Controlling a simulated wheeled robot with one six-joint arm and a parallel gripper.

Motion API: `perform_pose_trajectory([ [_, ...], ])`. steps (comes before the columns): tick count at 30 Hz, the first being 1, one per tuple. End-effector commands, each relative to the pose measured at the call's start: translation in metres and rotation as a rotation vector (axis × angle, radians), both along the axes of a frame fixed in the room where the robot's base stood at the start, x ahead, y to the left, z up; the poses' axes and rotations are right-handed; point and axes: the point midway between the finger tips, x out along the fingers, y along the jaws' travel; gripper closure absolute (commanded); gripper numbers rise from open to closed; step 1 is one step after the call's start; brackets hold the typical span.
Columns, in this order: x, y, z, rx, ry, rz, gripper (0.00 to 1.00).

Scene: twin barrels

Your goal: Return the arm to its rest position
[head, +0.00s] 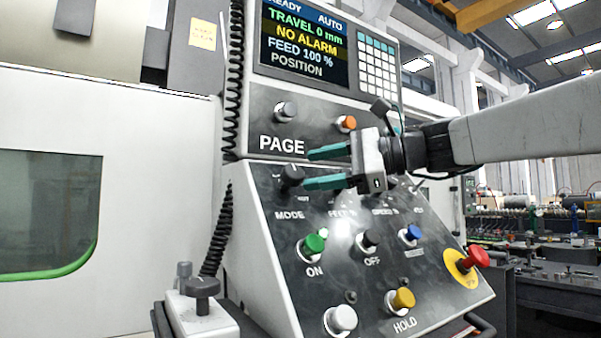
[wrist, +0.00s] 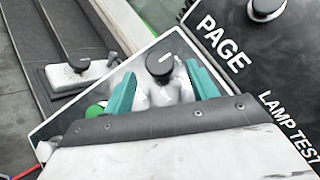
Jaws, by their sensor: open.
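My gripper (head: 327,167) reaches in from the right in the head view, in front of the control panel (head: 255,200). Its two teal fingers are apart, with nothing between them in the head view. The fingers point left, near the black MODE knob (head: 291,177). In the wrist view my gripper (wrist: 160,88) shows its two teal fingers spread, with the black knob (wrist: 160,62) seen beyond the gap between them. I cannot tell the exact distance to the knob; no finger is seen closing on it.
The panel carries a screen (head: 305,42), a green ON button (head: 314,244), a blue button (head: 411,233), a yellow HOLD button (head: 402,299) and a red emergency button (head: 477,257). A small box with a dark knob (head: 202,290) stands at the lower left.

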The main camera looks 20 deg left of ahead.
Motion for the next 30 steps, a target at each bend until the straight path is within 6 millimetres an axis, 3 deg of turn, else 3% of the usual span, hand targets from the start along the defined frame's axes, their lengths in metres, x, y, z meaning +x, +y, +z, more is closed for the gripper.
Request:
perform_pose_trajectory([
  [4,0.0,-0.009,0.001,-0.001,0.001,-0.001,0.42],
  [20,-0.002,-0.013,-0.003,-0.017,-0.01,-0.004,0.42],
  [23,-0.01,-0.033,-0.023,-0.094,-0.066,-0.021,0.42],
  [25,-0.021,-0.058,-0.05,-0.193,-0.133,-0.033,0.42],
  [30,-0.063,-0.139,-0.138,-0.517,-0.315,-0.021,0.42],
])
